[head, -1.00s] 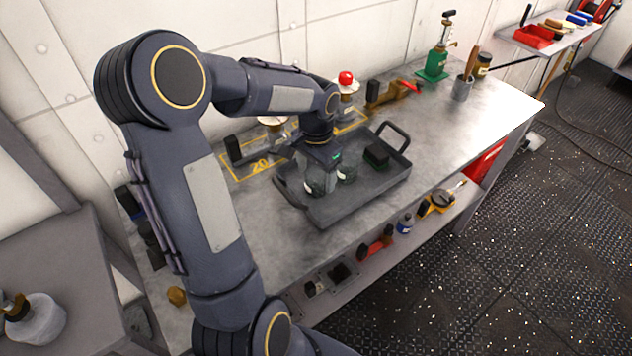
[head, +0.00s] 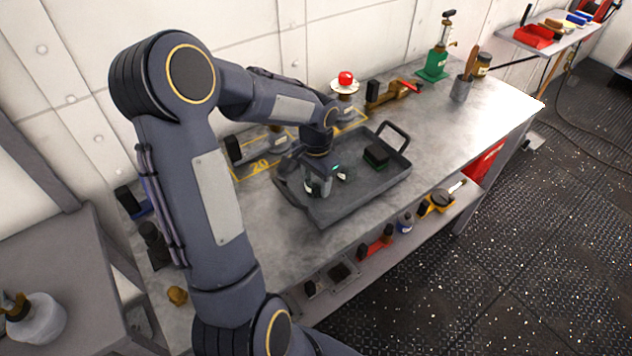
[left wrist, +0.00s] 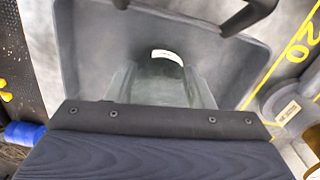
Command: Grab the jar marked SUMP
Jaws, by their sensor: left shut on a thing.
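A dark grey tray (head: 340,213) with raised handles lies on the metal bench. My left gripper (head: 318,188) reaches down into its left part and is shut on a small glass jar (head: 313,186). The jar is mostly hidden by the fingers and the wrist. In the left wrist view, the gripper (left wrist: 160,90) has a dark rounded shape with a pale label (left wrist: 168,56) between its fingers. I cannot read any marking, so I cannot tell whether this is the SUMP jar. A small pale bit shows just right of the gripper in the tray. My right gripper is not in view.

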